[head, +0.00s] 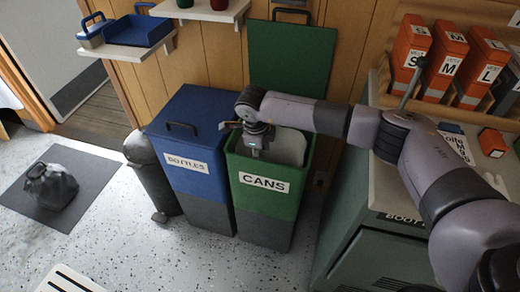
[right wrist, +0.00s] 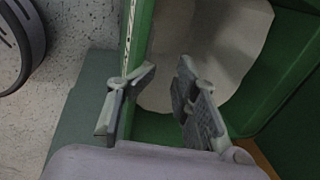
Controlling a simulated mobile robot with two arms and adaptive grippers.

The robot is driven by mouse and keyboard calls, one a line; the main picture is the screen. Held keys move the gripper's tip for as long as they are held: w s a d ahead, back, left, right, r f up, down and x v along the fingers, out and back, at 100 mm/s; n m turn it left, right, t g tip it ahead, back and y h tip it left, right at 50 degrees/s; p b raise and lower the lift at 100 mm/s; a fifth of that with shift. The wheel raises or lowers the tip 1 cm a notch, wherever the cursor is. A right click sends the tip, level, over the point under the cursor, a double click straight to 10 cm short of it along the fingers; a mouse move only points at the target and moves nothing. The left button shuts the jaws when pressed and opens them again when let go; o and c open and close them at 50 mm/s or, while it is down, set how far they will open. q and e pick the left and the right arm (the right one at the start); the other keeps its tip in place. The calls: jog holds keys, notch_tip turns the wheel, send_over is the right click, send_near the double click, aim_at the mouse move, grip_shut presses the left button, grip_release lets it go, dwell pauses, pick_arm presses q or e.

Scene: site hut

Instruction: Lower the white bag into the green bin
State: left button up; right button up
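The green bin (head: 268,208) is labelled CANS and stands with its lid (head: 292,65) raised behind it. The white bag (head: 288,146) is inside the bin, its pale top showing near the rim; it also shows in the right wrist view (right wrist: 225,55), where it lies against the bin's inner walls. My right gripper (head: 256,152) points down at the left part of the bin's opening. In the right wrist view its fingers (right wrist: 158,98) are spread apart with nothing between them, and the bag is beyond them. The bag's lower part is hidden. My left gripper is not in view.
A blue bin (head: 190,150) labelled BOTTLES, lid shut, stands directly left. Beside it is a grey pedal bin (head: 152,178). A grey cabinet (head: 375,240) stands on the right below orange boxes. A dark bag (head: 50,187) lies on a floor mat.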

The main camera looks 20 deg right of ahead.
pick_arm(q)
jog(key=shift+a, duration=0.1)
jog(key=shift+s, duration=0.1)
pick_arm(e)
jog(key=v, duration=0.8)
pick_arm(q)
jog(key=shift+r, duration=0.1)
pick_arm(e)
jog(key=shift+s+r, duration=0.1)
jog(key=shift+r, duration=0.05)
